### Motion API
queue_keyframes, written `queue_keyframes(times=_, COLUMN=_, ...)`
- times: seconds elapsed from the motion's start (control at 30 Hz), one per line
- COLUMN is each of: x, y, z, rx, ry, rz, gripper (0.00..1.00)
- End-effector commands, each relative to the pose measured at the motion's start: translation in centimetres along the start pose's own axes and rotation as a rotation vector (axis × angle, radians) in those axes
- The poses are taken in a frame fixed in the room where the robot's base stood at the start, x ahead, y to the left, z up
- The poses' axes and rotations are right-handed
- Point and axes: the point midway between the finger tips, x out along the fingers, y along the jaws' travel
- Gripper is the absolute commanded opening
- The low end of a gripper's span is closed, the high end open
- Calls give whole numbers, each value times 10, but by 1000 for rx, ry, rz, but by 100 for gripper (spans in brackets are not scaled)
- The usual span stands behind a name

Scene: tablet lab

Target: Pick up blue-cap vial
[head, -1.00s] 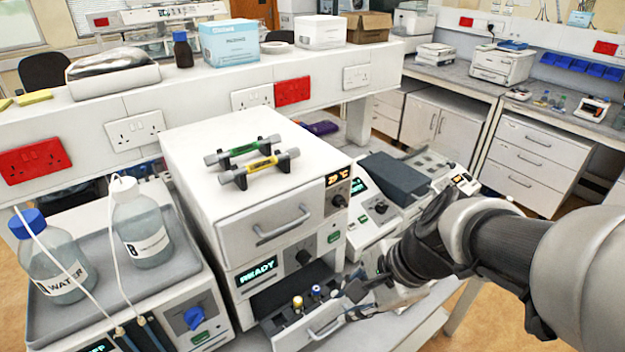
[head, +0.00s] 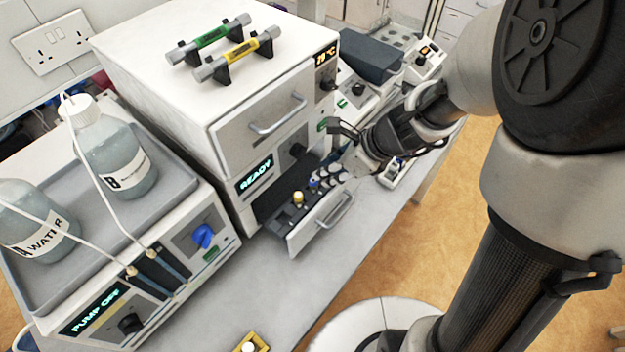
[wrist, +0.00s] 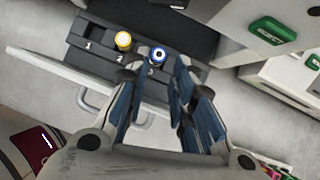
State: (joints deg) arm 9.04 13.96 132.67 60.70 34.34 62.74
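The blue-cap vial (wrist: 158,54) stands in slot 3 of a dark rack (wrist: 95,32) in the wrist view. Only its blue cap with a pale centre shows clearly. In the head view its cap (head: 314,182) shows beside my fingers. My gripper (wrist: 157,66) is open, with one finger on the left and one on the right of the vial's line. The cap is at the gap between the fingertips. I cannot tell whether a finger touches it.
A yellow-cap vial (wrist: 123,40) stands in slot 2, close to my left finger. The rack is in an open drawer with a white front (head: 320,220) and a handle. The oven-like drawer unit (head: 262,120) rises just behind. A bench strip (head: 270,285) in front is clear.

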Motion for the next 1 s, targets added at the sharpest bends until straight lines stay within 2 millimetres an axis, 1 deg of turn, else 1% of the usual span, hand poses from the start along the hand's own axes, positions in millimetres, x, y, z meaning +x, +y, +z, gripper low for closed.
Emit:
queue_keyframes(times=0.03, x=8, y=0, z=-1, rx=-2, ry=1, rz=1, gripper=23)
queue_keyframes(times=0.27, x=18, y=0, z=0, rx=-2, ry=0, rz=0, gripper=23)
queue_keyframes(times=0.37, x=31, y=1, z=-1, rx=-3, ry=1, rz=1, gripper=23)
queue_keyframes(times=0.5, x=54, y=2, z=-2, rx=-3, ry=1, rz=2, gripper=23)
queue_keyframes(times=0.6, x=64, y=2, z=-2, rx=-2, ry=1, rz=1, gripper=23)
queue_keyframes(times=0.83, x=64, y=1, z=0, rx=-2, ry=0, rz=-1, gripper=23)
queue_keyframes(times=1.0, x=64, y=1, z=0, rx=-2, ry=0, rz=-1, gripper=12)
